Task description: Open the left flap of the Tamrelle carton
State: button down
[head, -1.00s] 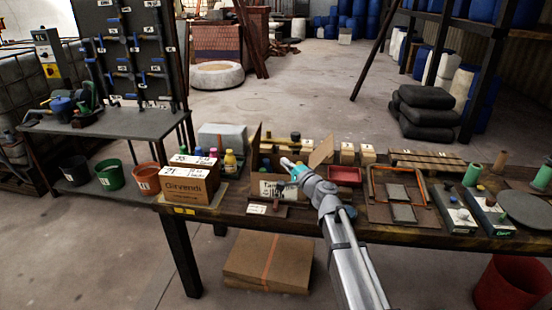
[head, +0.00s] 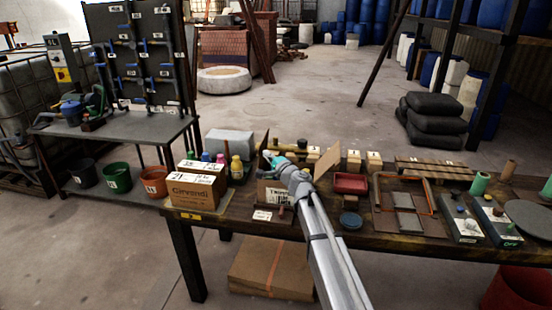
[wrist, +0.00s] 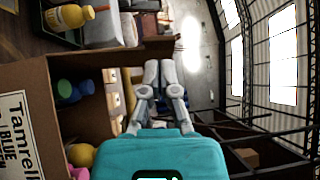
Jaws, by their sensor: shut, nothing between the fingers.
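The Tamrelle carton (head: 268,192) stands on the bench, its label partly covered by my arm. In the wrist view its labelled front (wrist: 22,110) is at the left, turned sideways. Its left flap (head: 262,150) stands up, roughly upright; in the wrist view it is the brown panel (wrist: 148,49) at the top. The right flap (head: 327,162) stands up and leans outward. My gripper (head: 270,158) is shut and empty above the carton's opening, on the inner side of the left flap. In the wrist view the fingertips (wrist: 162,66) are close to that flap; I cannot tell whether they touch it.
Bottles with blue, green, yellow and pink parts (wrist: 75,90) are inside the carton. A Cirvendi carton (head: 195,190) and a yellow bottle (head: 237,168) stand to the left. A red tray (head: 350,183) and a blue round dish (head: 350,220) lie to the right.

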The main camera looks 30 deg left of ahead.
jog(key=shift+s+a, duration=0.2)
jog(key=shift+a, duration=0.25)
jog(key=shift+w+d+r, duration=0.1)
jog(key=shift+w, duration=0.05)
